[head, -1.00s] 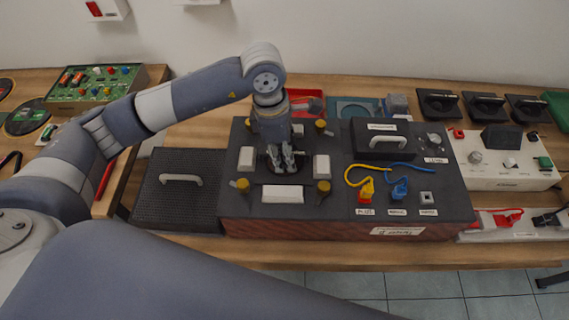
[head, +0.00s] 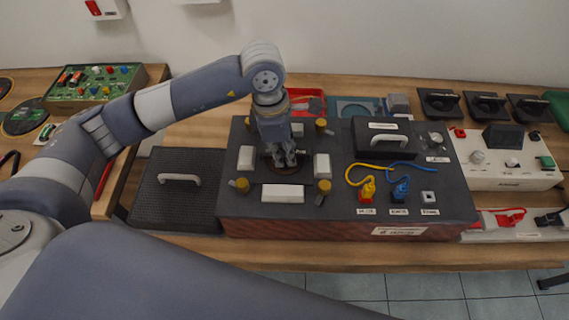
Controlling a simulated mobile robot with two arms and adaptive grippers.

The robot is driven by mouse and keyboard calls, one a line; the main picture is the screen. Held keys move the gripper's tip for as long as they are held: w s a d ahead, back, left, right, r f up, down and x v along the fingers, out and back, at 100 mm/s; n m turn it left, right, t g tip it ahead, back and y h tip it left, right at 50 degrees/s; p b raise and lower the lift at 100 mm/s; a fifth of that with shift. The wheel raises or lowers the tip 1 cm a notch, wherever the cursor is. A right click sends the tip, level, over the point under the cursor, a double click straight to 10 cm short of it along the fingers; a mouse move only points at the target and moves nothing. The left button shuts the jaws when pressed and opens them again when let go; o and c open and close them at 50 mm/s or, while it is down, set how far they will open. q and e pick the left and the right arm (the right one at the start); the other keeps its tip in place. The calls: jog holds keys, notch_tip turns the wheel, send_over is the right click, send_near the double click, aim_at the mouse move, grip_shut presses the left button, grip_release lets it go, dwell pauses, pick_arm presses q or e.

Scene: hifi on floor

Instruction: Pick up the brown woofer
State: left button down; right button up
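The brown woofer (head: 286,170) shows as a dark brown round piece in the top of the black hifi box, ringed by white blocks and brass-coloured knobs. My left gripper (head: 285,163) points straight down over it, its fingertips at or just above its middle. The gripper hides much of the woofer, and I cannot tell whether the fingers touch or grip it. The fingers look close together. My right gripper is not in view.
The black hifi box (head: 350,224) stands on a wooden table. A black lid with a white handle (head: 178,179) lies to its left. Yellow and blue cables (head: 404,166) lie on its right half. A red tray (head: 305,94) is behind, a white panel (head: 510,182) to the right.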

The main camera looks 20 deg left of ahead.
pick_arm(q)
jog(key=shift+r, duration=0.15)
jog(key=shift+w+r+p, duration=0.15)
jog(key=shift+r+p, duration=0.2)
jog(key=shift+p, duration=0.25)
notch_tip(320, 180, up, 8)
jog(key=shift+r+b, duration=0.25)
jog(key=shift+b, duration=0.95)
jog(key=shift+r, duration=0.55)
jog(key=shift+f, duration=0.1)
